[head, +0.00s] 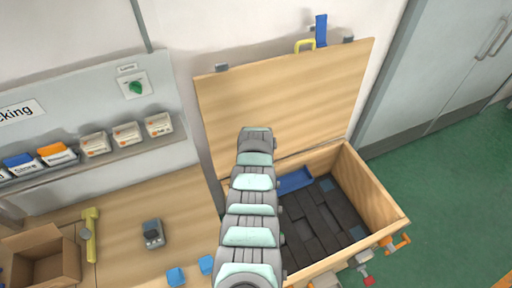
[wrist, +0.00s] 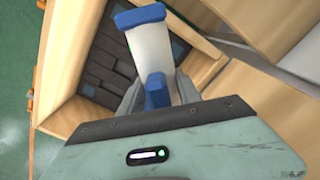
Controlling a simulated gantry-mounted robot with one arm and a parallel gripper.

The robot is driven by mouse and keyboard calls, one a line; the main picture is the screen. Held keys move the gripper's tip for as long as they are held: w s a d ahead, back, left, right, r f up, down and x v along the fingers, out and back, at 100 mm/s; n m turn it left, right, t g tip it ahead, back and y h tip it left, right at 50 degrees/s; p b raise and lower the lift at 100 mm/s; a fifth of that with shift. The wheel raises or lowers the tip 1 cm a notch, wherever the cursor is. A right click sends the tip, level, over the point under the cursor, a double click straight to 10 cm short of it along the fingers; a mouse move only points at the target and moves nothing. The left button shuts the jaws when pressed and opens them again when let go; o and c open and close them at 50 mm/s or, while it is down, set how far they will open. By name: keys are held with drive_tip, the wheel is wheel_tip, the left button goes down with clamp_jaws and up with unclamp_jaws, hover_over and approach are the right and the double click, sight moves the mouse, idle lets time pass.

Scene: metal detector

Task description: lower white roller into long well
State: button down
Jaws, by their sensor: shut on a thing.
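The white roller (wrist: 150,48) has blue ends and is held in my gripper (wrist: 156,88), which is shut on it near its lower blue end in the wrist view. The roller's far end points away from the gripper, over the open wooden case (wrist: 65,107). In the head view the case (head: 378,192) has a dark padded inside (head: 322,222) split into several blocks. A long blue recess or strip (head: 295,181) lies along its back left; I cannot tell for sure that it is the long well.
The case's raised lid (head: 285,95) stands behind it. Orange latches (head: 394,243) stick out at its front right. On the bench left are a small grey device (head: 153,233), a yellow-handled tool (head: 89,235), a cardboard box (head: 42,257) and blue blocks (head: 176,276).

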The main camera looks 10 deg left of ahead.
drive_tip(key=shift+s+d+r, duration=0.25)
drive_tip(key=shift+s+d, duration=0.05)
drive_tip(key=shift+s, duration=0.05)
drive_tip(key=shift+s, duration=0.2)
drive_tip(key=shift+w, duration=0.35)
drive_tip(key=shift+w+d+f, duration=0.1)
drive_tip(key=shift+w, duration=0.15)
drive_tip(key=shift+d, duration=0.1)
drive_tip(key=shift+w+d+m+p, duration=0.1)
drive_tip(key=shift+d+m+p, duration=0.25)
drive_tip(key=shift+d, duration=0.8)
drive_tip(key=shift+d, duration=0.2)
